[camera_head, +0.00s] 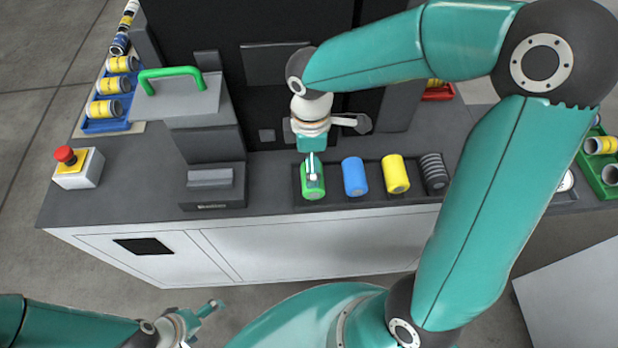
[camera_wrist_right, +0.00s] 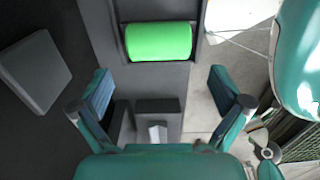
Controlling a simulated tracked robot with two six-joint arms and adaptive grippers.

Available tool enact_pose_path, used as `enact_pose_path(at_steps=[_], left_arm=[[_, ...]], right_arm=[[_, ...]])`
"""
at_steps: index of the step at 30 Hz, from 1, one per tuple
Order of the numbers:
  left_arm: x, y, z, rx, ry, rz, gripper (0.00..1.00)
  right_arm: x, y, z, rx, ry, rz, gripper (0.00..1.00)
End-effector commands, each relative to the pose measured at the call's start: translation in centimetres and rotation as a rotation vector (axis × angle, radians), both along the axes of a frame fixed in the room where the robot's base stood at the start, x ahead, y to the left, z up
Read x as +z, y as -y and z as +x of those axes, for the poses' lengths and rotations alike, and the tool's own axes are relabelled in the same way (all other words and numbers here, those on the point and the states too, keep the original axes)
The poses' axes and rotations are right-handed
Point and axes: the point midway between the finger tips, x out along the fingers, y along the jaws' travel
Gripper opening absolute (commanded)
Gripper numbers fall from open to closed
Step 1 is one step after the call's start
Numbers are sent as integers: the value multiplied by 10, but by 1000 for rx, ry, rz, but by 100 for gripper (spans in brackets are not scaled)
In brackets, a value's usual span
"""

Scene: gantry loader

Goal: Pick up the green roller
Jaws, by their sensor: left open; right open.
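The green roller (camera_head: 313,187) lies at the left end of a dark tray (camera_head: 374,203) near the front edge of the counter. In the right wrist view the green roller (camera_wrist_right: 158,41) lies crosswise beyond the fingertips. My right gripper (camera_head: 312,160) is over the green roller and hides part of it in the head view. In the wrist view the right gripper (camera_wrist_right: 162,88) is open and empty, its fingers wide apart. My left gripper (camera_head: 207,314) is open at the lower left, in front of the counter and far from the roller.
A blue roller (camera_head: 354,177), a yellow roller (camera_head: 396,174) and a dark ribbed roller (camera_head: 434,171) share the tray. A grey fixture with a green handle (camera_head: 170,72) stands to the left, and an emergency stop box (camera_head: 79,167) farther left. A blue bin (camera_head: 107,125) holds yellow rollers.

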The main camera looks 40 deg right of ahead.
Motion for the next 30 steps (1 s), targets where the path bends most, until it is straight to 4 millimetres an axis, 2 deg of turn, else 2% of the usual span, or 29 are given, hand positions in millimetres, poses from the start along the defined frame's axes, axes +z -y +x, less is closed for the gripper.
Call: enact_pose_path(at_steps=[8,18,26,30], left_arm=[[2,0,0,0,0,0,100],[7,0,0,0,0,0,100],[7,0,0,0,0,0,100],[7,0,0,0,0,0,100]], right_arm=[[-19,1,0,-3,-2,0,100],[-61,3,2,-2,-3,1,100],[-64,3,3,-3,1,1,100],[-64,3,3,-3,1,1,78]])
